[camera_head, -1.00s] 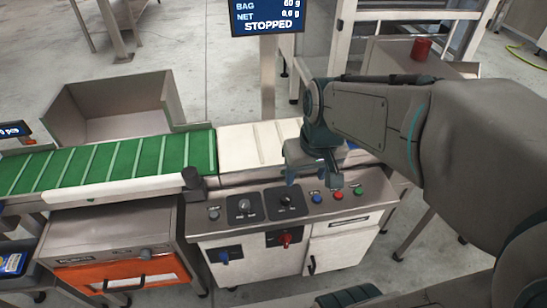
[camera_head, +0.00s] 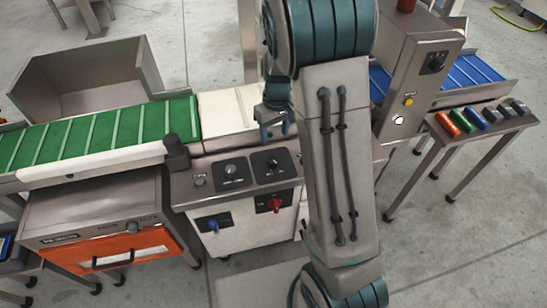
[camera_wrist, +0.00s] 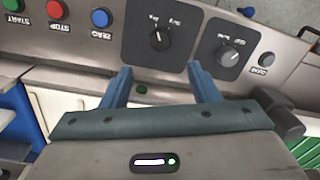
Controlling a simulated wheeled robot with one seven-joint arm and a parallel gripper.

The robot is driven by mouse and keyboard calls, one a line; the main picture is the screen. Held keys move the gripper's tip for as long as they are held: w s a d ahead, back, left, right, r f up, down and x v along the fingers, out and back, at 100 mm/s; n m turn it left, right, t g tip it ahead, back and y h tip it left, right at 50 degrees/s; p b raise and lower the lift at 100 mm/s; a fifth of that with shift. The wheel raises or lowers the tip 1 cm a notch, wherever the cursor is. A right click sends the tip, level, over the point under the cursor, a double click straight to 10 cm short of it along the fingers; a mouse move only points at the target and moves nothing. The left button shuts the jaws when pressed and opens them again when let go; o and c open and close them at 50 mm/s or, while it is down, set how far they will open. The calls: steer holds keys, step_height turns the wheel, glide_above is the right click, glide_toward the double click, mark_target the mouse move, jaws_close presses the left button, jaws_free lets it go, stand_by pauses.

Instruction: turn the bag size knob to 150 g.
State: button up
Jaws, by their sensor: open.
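The control panel (camera_head: 206,185) carries two black dial plates. The left knob (camera_head: 231,170) has a grey cap, and the right knob (camera_head: 272,162) is black with a white pointer mark. The wrist view shows the panel upside down, with the black knob (camera_wrist: 160,40) at left and the grey-capped knob (camera_wrist: 228,55) at right. The dial labels are too small to read, so I cannot tell which sets the bag size. My gripper (camera_head: 275,122) is open and empty, above and behind the panel. In the wrist view its fingertips (camera_wrist: 160,72) point toward the black knob, apart from it.
Green, red and blue buttons (camera_wrist: 100,17) sit beside the dials. A blue knob (camera_head: 212,225) and a red handle (camera_head: 274,204) are on the front face. The green conveyor (camera_head: 100,135) lies left. A metal cabinet (camera_head: 415,75) and a table with coloured blocks (camera_head: 480,120) stand right.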

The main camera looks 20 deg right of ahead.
mark_target(273, 160)
steer(key=f, duration=1.1)
steer(key=shift+s+a+f, duration=0.1)
steer(key=shift+a+f, duration=0.15)
steer(key=c, duration=1)
